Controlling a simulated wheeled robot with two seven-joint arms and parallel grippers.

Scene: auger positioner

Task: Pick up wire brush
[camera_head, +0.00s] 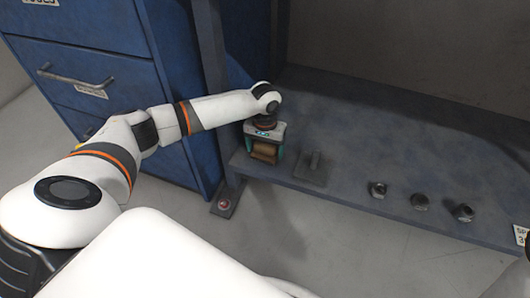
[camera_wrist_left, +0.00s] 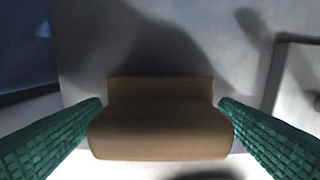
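The wire brush (camera_head: 264,152) shows as a brown block on the left part of the grey shelf, under my left gripper (camera_head: 265,155). In the left wrist view, the brush (camera_wrist_left: 160,125) lies between the two green ridged fingers (camera_wrist_left: 160,103) of that gripper. The fingers stand open on either side of it, with thin gaps at its ends; firm contact does not show. The brush's bristles are hidden.
The grey shelf (camera_head: 400,150) has a small plate with a peg (camera_head: 313,168) just right of the brush. Metal nut-like parts (camera_head: 377,189), (camera_head: 420,201) and (camera_head: 463,212) lie farther right. A blue drawer cabinet (camera_head: 90,75) and an upright post (camera_head: 212,80) stand left. The shelf's back is clear.

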